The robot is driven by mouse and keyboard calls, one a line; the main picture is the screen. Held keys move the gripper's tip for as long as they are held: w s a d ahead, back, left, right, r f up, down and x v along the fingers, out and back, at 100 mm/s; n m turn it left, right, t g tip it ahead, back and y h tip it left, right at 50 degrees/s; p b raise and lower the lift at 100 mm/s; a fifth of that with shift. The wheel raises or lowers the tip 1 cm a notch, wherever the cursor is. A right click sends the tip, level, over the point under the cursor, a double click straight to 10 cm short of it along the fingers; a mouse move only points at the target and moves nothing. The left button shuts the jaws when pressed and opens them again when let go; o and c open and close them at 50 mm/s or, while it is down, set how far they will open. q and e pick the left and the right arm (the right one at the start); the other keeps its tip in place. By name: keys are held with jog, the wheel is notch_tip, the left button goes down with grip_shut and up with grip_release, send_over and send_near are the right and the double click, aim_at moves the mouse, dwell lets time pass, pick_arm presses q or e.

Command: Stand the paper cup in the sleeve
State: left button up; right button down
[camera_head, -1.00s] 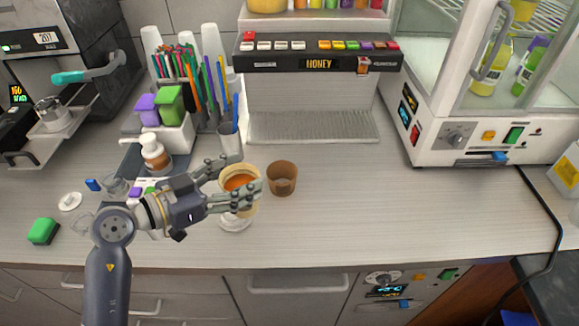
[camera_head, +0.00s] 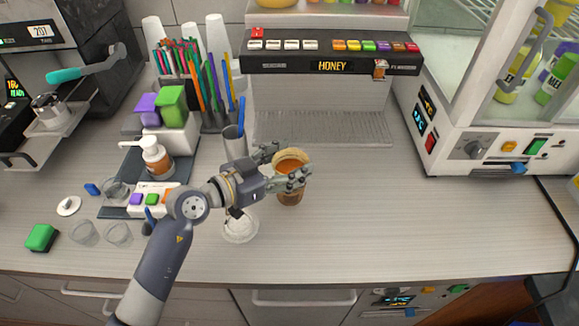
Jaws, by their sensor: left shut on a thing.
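The paper cup (camera_head: 291,156) is pale tan outside with an orange inside, and it looks upright. My left gripper (camera_head: 284,168) is shut on the cup, its fingers on either side of it below the rim. The brown sleeve (camera_head: 290,198) stands on the counter directly below the cup in the head view. The cup and fingers cover the sleeve's upper part, so I cannot tell whether the cup's base is inside the sleeve or just above it. My right gripper is not in view.
A clear lid (camera_head: 239,226) lies on the counter below my left gripper. The drip tray (camera_head: 325,129) is behind. The counter to the right is clear.

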pick_arm(q)
jog(key=shift+f, duration=0.7)
jog(key=shift+a, duration=0.1)
jog(key=shift+f, duration=0.2)
jog(key=o, duration=1.6)
jog(key=shift+r, duration=0.15)
jog(key=b+v, duration=0.1)
jog(key=v, duration=1.1)
jog(key=shift+r, duration=0.1)
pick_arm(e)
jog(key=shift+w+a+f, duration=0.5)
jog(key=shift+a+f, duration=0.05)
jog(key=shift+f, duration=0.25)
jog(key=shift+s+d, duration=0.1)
